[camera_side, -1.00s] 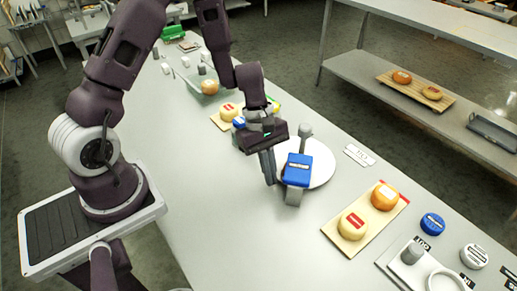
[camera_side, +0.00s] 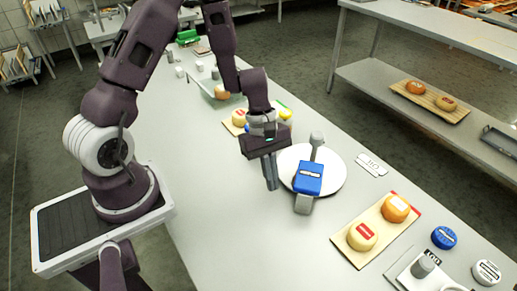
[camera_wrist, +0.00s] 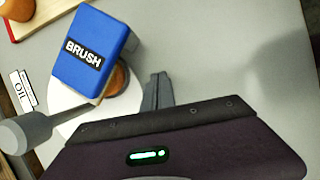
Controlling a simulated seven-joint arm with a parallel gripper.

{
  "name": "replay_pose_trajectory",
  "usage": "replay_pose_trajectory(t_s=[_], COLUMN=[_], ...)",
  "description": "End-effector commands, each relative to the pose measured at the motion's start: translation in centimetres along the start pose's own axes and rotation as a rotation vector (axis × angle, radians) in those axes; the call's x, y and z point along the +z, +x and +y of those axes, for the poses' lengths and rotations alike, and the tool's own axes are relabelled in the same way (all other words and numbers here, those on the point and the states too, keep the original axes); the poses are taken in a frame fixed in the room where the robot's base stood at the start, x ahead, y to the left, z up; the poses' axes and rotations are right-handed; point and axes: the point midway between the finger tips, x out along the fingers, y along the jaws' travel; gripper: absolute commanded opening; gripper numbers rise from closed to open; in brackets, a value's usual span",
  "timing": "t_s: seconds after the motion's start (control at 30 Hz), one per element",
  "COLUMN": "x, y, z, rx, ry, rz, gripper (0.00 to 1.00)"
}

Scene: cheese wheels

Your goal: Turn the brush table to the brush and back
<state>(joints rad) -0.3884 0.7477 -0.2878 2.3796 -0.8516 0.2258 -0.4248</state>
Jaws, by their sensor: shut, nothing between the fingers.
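The brush table is a white round turntable (camera_side: 333,181) on the bench; it also shows in the wrist view (camera_wrist: 63,97). A grey peg with a rounded top (camera_side: 316,140) stands at its far side in the side view; the peg is large at the lower left of the wrist view (camera_wrist: 27,132). The brush is a blue block (camera_side: 308,177) on a grey post, over the table's near edge; its BRUSH label (camera_wrist: 84,54) faces the wrist camera. A brown-orange round thing (camera_wrist: 118,80) is partly hidden beneath it. My gripper (camera_side: 272,186) is shut and empty, left of the brush, pointing down.
A wooden board (camera_side: 354,249) with two cheeses lies at the right front. Another board with cheeses (camera_side: 240,117) sits behind my gripper. An OIL label (camera_side: 371,164) lies right of the turntable. The bench left of my gripper is clear.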

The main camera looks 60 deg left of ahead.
Motion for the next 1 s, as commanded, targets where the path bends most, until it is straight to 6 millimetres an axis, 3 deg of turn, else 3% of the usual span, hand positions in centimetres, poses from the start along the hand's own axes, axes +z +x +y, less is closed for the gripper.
replay_pose_trajectory(t_s=[0.07, 0.3, 0.43, 0.57, 0.67, 0.9, 1.0], x=[-1.3, -0.4, -0.1, -0.2, -0.8, -3.6, -4.5], y=[-0.5, -7.2, -9.2, -10.0, -10.1, -10.4, -10.6], z=[-1.3, -2.7, -3.3, -3.6, -3.3, -1.8, -1.3], rx=[0.001, 0.007, 0.004, 0.000, -0.016, -0.157, -0.228], ry=[-0.007, 0.002, 0.002, -0.064, -0.402, -1.729, -2.119], rz=[-0.001, 0.005, 0.003, -0.007, -0.046, -0.164, -0.184], gripper=[0.00, 0.00, 0.00, 0.00, 0.00, 0.00, 0.00])
